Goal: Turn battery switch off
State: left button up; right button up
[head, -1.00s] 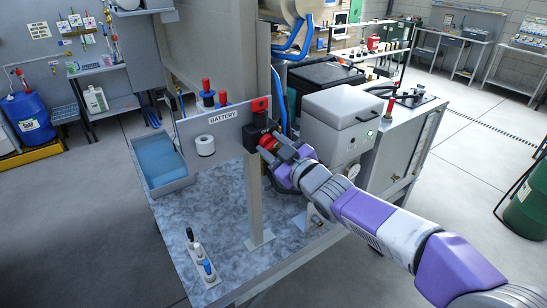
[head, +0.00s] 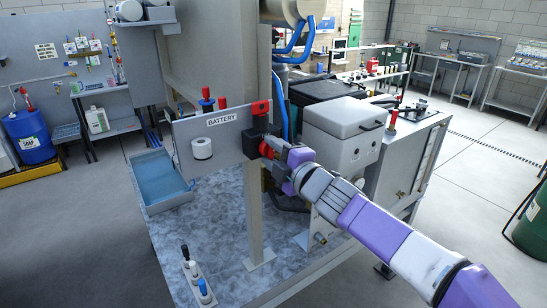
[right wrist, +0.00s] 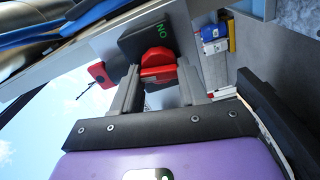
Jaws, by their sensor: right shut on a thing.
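The battery switch is a black box (head: 251,146) on a grey panel with a BATTERY label (head: 222,119). Its red knob (head: 267,150) faces my right gripper (head: 274,150). In the right wrist view the red knob (right wrist: 158,66) sits on the black box (right wrist: 143,40), and the green letters ON show beside it. My right gripper (right wrist: 158,88) is shut on the knob, with one finger on either side of it. In the head view the wrist partly hides the fingers. My left gripper is out of view.
A red block (head: 260,107) sits on the post above the switch. A white round fitting (head: 202,148) and a blue tray (head: 158,178) are to the left. A pale box (head: 345,130) stands close to the right.

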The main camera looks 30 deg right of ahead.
jog(key=shift+n, duration=1.1)
jog(key=shift+b, duration=0.3)
jog(key=o, duration=1.1)
jog(key=shift+c, duration=0.2)
jog(key=s+p, duration=0.2)
jog(key=s, duration=0.5)
jog(key=shift+s+d, duration=0.25)
jog(key=shift+d, duration=0.05)
